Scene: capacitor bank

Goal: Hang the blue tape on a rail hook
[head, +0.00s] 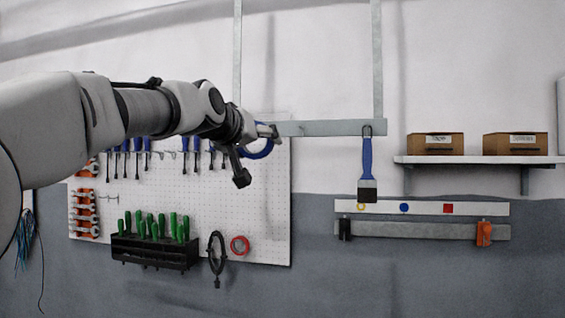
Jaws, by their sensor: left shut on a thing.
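The blue tape (262,154) is a blue ring, partly hidden by my left gripper (258,136). The gripper is shut on the tape in front of the upper right of the pegboard. The tape appears just below the left end of a grey horizontal rail (325,128); I cannot tell the gap in depth. A blue-handled brush (367,160) hangs from the rail's right end. Any hooks at the rail's left end are hidden or too small to tell. My right gripper is not in view.
A white pegboard (270,225) carries blue-handled tools, orange-and-grey tools, a black rack (150,252) of green-handled tools, a black ring-shaped item (216,255) and a red ring (239,245). A shelf (480,160) with two cardboard boxes is at right.

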